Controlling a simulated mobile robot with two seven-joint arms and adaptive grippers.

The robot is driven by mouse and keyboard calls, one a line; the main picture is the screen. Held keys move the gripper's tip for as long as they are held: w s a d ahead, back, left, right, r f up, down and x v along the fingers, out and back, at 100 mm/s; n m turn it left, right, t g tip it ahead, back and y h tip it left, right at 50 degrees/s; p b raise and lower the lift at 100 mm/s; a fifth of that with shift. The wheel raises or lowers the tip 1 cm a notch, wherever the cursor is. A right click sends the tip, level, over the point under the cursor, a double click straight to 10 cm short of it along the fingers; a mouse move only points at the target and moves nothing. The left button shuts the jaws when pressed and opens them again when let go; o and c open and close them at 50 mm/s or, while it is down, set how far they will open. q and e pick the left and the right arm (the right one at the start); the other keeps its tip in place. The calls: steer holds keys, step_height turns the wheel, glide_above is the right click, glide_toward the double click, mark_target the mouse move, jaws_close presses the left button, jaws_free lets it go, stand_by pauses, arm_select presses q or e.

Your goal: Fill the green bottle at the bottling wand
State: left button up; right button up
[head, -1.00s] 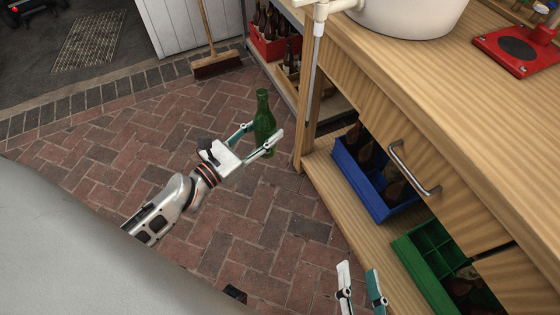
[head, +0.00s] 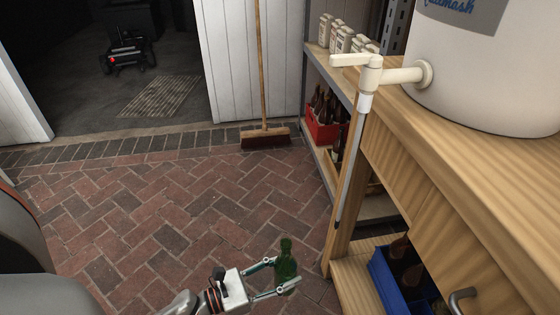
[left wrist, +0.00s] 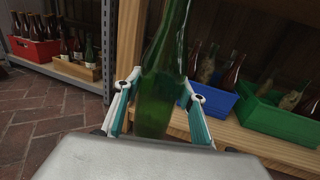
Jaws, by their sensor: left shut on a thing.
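My left gripper (head: 274,279) is shut on the green bottle (head: 287,262) and holds it upright, low in the head view. In the left wrist view the bottle (left wrist: 160,85) stands between the two fingers; its top is cut off by the frame edge. The bottling wand (head: 351,165) hangs straight down from a white tap (head: 371,72) on the white bucket (head: 480,75) at the bench edge. The wand's tip is above and to the right of the bottle, clearly apart from it. My right gripper is not in view.
The wooden bench (head: 400,195) fills the right side, with a blue crate (head: 388,285) on its lower shelf. A green crate (left wrist: 275,120) is beside it in the wrist view. A red crate (head: 322,130) sits on the grey shelf behind. A broom (head: 265,138) leans at the back. Brick floor left is open.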

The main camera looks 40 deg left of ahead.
arm_select(q)
steer(key=w+d, duration=0.7)
steer(key=w, duration=0.1)
steer(key=shift+w, duration=0.4)
steer(key=shift+a, duration=0.1)
stand_by(0.6)
steer(key=shift+r, duration=0.15)
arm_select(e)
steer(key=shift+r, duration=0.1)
arm_select(q)
steer(key=shift+r+p, duration=1.95)
steer(key=shift+r, duration=0.95)
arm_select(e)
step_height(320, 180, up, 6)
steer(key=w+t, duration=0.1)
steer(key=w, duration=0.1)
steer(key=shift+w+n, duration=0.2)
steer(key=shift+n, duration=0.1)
